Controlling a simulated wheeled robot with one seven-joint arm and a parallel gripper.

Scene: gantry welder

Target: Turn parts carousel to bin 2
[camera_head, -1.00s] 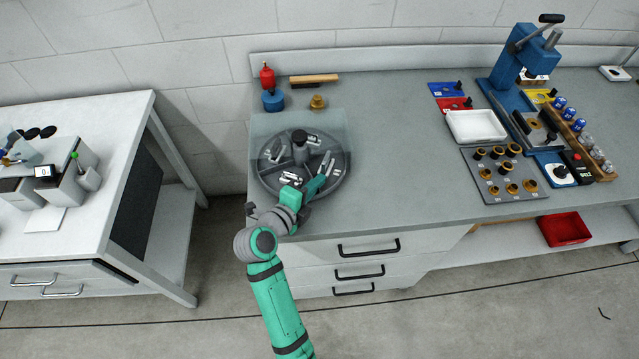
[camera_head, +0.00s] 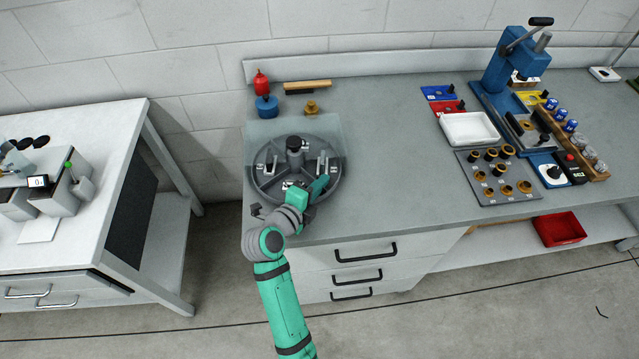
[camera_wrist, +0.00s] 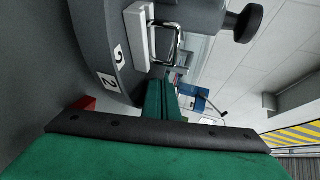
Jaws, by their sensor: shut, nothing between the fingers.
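The parts carousel (camera_head: 265,185) is a round dark grey tray with dividers and a central knob (camera_head: 294,145), near the left end of the grey bench. Bright metal parts stand in its compartments. My gripper (camera_head: 323,183) is shut and empty at the carousel's front right, low over the tray. In the wrist view my green fingers (camera_wrist: 165,100) lie together beside the carousel rim (camera_wrist: 105,55), which bears labels reading 2 and C or a similar mark. A metal handle-shaped part (camera_wrist: 172,45) on a white block is close to the fingers. Whether the fingers touch the carousel I cannot tell.
A clear panel (camera_head: 270,128) covers the carousel's back part. Red and blue containers (camera_head: 266,105) and a brass piece (camera_head: 311,108) stand behind it. A white tray (camera_head: 468,128), a blue press (camera_head: 515,60) and a fittings plate (camera_head: 500,188) are to the right. The bench middle is clear.

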